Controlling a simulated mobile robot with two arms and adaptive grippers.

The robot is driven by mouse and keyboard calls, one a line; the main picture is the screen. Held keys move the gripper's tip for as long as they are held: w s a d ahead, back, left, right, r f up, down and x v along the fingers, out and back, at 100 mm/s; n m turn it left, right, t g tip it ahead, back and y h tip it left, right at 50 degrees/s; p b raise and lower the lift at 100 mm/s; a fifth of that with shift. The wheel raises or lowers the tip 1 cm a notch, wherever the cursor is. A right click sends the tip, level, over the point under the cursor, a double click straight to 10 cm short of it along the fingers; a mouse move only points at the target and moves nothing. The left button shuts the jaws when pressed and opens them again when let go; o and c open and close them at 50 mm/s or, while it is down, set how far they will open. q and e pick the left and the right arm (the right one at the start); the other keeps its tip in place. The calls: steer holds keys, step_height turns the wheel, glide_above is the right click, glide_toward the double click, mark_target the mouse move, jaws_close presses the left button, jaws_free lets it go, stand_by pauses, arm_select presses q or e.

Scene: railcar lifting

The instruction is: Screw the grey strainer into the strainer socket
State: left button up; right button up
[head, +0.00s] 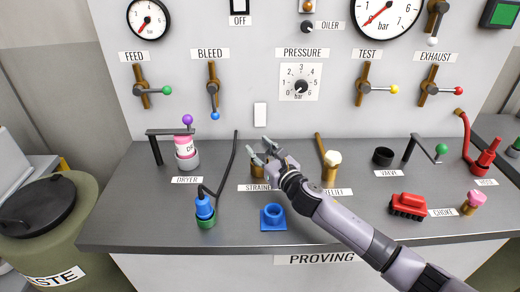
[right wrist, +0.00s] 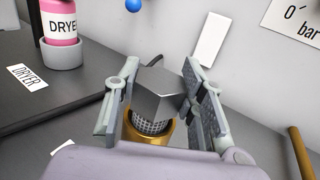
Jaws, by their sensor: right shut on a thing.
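The grey strainer (right wrist: 158,92) has a hexagonal head and a mesh body below it. In the right wrist view it stands roughly upright, its mesh partly inside the brass strainer socket (right wrist: 166,134). My right gripper (head: 262,150) is shut on the strainer's head, one finger on each side. In the head view the socket (head: 257,172) shows under the gripper, behind the STRAINER label, and the strainer is mostly hidden by the fingers. How deep the mesh sits, and whether the threads engage, I cannot tell. My left gripper is not in view.
The pink dryer (head: 184,146) stands left of the socket, with a black hose (head: 228,170) between them. A brass relief fitting with a white knob (head: 332,158) stands close on the right. A blue flanged part (head: 273,217) lies in front. The gauge panel rises behind.

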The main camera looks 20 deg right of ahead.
steer(key=shift+f+b, duration=0.3)
steer(key=shift+f, duration=0.15)
steer(key=o, duration=1.3)
steer(key=shift+o, duration=0.7)
steer(key=v, duration=1.2)
